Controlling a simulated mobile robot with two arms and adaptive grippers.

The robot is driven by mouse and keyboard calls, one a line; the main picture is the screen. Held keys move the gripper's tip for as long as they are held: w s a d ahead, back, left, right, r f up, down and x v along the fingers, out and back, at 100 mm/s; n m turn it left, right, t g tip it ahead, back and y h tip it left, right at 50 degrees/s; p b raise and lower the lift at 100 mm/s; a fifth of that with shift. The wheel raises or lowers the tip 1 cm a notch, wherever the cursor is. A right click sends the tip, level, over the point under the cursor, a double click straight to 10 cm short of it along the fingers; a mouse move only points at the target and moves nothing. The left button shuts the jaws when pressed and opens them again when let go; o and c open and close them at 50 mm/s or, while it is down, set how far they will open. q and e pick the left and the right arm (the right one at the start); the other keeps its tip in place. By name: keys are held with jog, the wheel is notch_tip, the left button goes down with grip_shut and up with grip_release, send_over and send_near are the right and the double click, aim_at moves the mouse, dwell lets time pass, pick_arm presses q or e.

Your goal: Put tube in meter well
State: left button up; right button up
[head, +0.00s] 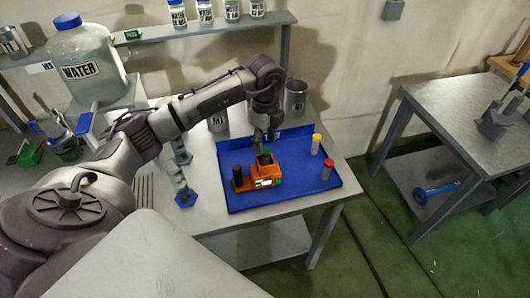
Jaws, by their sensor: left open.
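An orange meter (266,181) with a small display sits on a blue tray (240,201) on the metal table. A black round part (237,171) stands at its left end. Something green shows at the meter's top, below my gripper; I cannot tell whether it is a tube cap in the well. A tube with a yellow cap (316,147) and a tube with a red cap (327,172) stand upright at the tray's right side. My left gripper (267,141) is open, pointing down just above and behind the meter. Its fingertips are small and partly unclear. My right gripper is out of view.
Metal cups, one of them (295,98) at the table's back, stand behind the tray. A stand with a blue base (186,199) is left of the tray. A large water jug (88,58) stands back left. A second table (455,105) is to the right.

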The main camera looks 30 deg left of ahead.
pick_arm(q)
notch_tip(320, 180, up, 7)
jog(key=b, duration=0.2)
jog(key=shift+r, duration=0.15)
dwell(0.3)
